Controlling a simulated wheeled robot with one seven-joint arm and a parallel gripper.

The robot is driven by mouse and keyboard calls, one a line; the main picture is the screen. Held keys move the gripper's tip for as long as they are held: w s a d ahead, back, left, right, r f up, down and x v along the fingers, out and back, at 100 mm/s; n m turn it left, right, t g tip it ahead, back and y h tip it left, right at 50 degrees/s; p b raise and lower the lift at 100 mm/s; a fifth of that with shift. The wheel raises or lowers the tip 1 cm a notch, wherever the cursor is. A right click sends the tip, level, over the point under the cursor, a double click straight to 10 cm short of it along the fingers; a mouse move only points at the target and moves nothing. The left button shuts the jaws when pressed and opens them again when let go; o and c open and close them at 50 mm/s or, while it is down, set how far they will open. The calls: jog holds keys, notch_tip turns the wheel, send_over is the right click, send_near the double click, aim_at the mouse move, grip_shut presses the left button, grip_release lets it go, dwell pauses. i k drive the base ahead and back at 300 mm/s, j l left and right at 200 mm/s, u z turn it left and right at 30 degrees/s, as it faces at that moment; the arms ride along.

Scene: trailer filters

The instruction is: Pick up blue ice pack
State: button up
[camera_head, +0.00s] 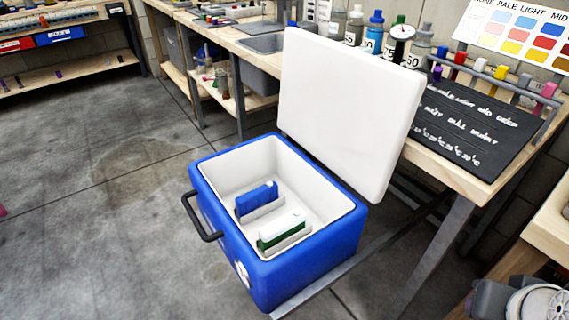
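A blue ice pack (257,197) stands upright inside an open blue cooler (314,281) with a white inside. It is toward the back left of the cooler floor, behind a low white divider or holder. A green and white pack (282,232) stands nearer the front in a similar holder. The cooler's white lid (345,110) is raised along its back right side. A dark handle (198,216) sticks out at the cooler's left. My gripper is not in view.
A workbench (490,178) with bottles (375,33), a dark lettered board (470,120) and colored markers stands behind and right of the cooler. A metal bar (340,278) runs beside the cooler's lower right edge. The concrete floor (100,220) at left is clear.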

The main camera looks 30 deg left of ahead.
aim_at(248, 202)
jog(key=u, duration=2)
jog(key=z, duration=0.4)
